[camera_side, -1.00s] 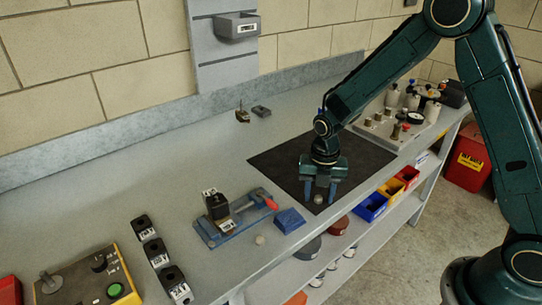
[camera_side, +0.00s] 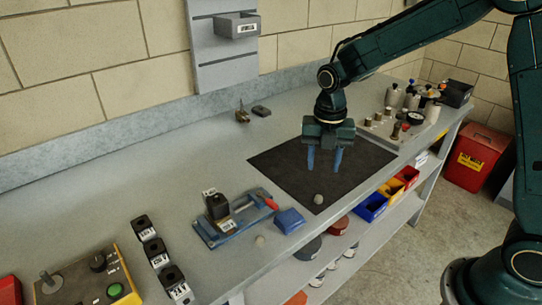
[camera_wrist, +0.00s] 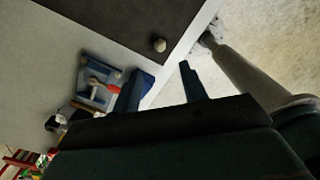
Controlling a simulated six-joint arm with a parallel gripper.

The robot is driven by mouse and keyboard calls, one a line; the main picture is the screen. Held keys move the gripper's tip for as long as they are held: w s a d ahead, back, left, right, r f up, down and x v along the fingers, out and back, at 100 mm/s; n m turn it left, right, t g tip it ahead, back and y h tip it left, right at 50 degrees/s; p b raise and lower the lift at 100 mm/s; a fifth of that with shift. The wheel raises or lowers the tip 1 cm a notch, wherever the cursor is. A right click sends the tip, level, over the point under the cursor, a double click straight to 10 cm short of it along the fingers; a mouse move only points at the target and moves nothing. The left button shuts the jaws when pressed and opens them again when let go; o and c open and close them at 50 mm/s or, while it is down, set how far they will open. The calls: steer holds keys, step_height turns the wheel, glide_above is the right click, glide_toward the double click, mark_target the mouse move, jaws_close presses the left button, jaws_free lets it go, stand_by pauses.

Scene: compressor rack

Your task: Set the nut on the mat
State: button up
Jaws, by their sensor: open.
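A small round grey-beige nut (camera_side: 318,199) rests on the dark mat (camera_side: 275,161), close to its front corner. It also shows on the mat in the wrist view (camera_wrist: 159,45). My gripper (camera_side: 324,168) is above the mat, its two blue fingers pointing down, apart and empty. It is raised clear of the nut, which lies in front of and below the fingers in the side view. Nothing hides the nut.
A blue clamp fixture (camera_side: 228,222) with a red handle and a blue block (camera_side: 289,220) stand left of the mat. A small round piece (camera_side: 260,241) lies by them. Coloured bins (camera_side: 371,207) sit below the bench edge. A tray of parts (camera_side: 390,125) stands behind right.

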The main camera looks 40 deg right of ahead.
steer(key=shift+r, duration=0.95)
steer(key=shift+r, duration=0.1)
steer(key=s+d+r+m+t, duration=0.1)
steer(key=s+r+m+t, duration=0.2)
steer(key=s+r+m, duration=0.8)
steer(key=s+d+r+m+t, duration=0.1)
steer(key=s+m+t, duration=0.1)
steer(key=s+m, duration=1)
steer(key=m, duration=0.3)
steer(key=shift+r+m+t, duration=0.2)
steer(key=shift+m+t, duration=0.1)
